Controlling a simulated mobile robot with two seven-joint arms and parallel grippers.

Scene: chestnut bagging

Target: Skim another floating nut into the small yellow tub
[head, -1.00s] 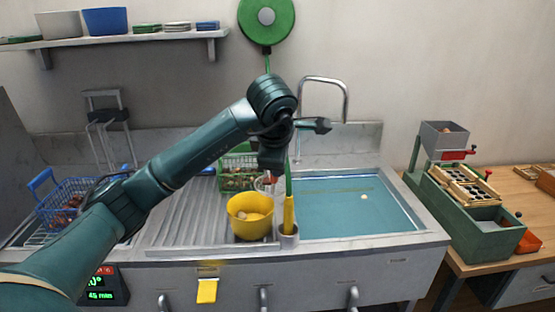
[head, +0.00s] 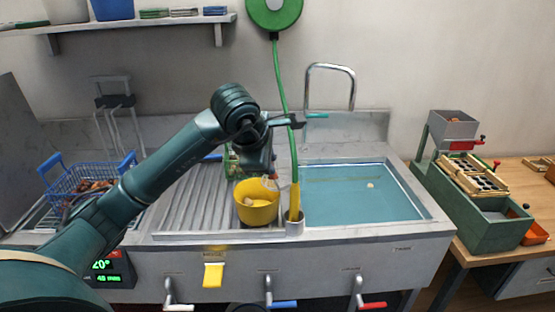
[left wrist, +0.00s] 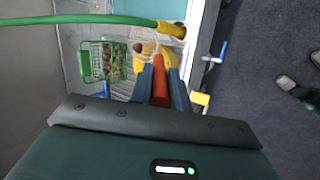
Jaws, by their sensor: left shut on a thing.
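The yellow tub (head: 257,214) stands on the ribbed drainboard, left of the basin, with pale nuts in it. One pale nut (head: 370,185) floats in the water of the basin (head: 345,205). My left gripper (head: 268,175) is just above the tub, pointing down. In the left wrist view its fingers are shut on the orange handle (left wrist: 160,80) of a skimmer, whose pale wire hoop (left wrist: 152,45) is over the yellow tub. A small brown round thing (left wrist: 137,47) shows beside the hoop; I cannot tell what it is. My right gripper is not in view.
A green hose with a yellow nozzle (head: 294,203) stands in a holder between tub and basin, close to my gripper. A green basket (left wrist: 103,61) of nuts is behind the tub. A blue basket (head: 85,182) stands left; a green machine (head: 475,205) stands right.

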